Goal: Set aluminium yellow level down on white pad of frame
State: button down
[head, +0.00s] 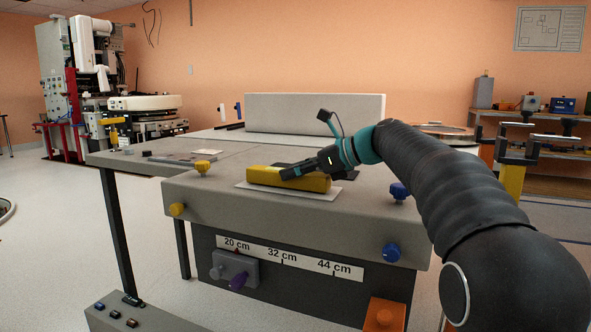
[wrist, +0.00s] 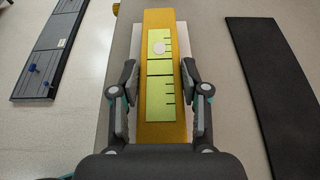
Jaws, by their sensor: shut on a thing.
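The yellow level (head: 262,177) is a long bar lying over the white pad (head: 243,188) on the grey frame (head: 225,199) in the head view. In the wrist view the level (wrist: 160,22) runs up the picture, with a lime scale plate and a round white spot on its top. The pad (wrist: 203,55) shows as a pale strip beside and under it. My gripper (head: 290,174) is shut on the level; in the wrist view my gripper (wrist: 160,80) has one finger along each long side. I cannot tell whether the level touches the pad.
A black flat strip (wrist: 268,75) lies to the right in the wrist view.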

jog(key=shift+c, duration=2.4)
grip_release()
jog(key=shift+f, duration=0.15)
jog(key=v, duration=1.2)
